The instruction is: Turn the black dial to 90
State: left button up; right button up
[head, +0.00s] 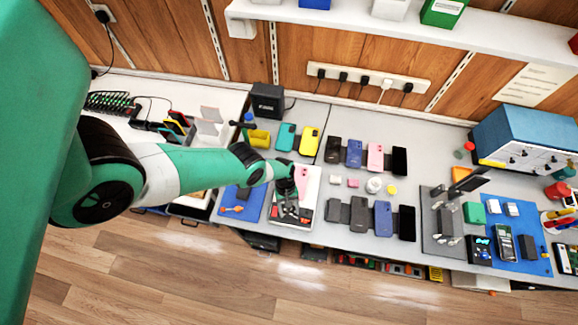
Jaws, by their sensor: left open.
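My left gripper (291,212) is open, small and dark, over the white board (312,180) near the front edge of the bench. A pink phone (303,174) lies on that board beside the gripper. I cannot clearly single out the black dial. Small dark knobs show on the pale front panel of the blue box (525,128) at the far right, well away from my gripper. Their markings are too small to read. The gripper and wrist hide part of the board. My right gripper is not in view.
A blue mat (238,209) with small tools lies left of the board. Rows of phones, including a black phone (399,161), fill the middle. A dark stand (443,215) and another blue mat (528,262) with devices lie to the right. A shelf (400,25) runs along the wall.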

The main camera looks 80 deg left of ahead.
pick_arm(q)
jog(key=p+v, duration=0.8)
jog(key=v, duration=0.3)
jog(key=shift+r+p, duration=0.3)
jog(key=shift+p, duration=0.1)
jog(key=shift+s+a, duration=0.1)
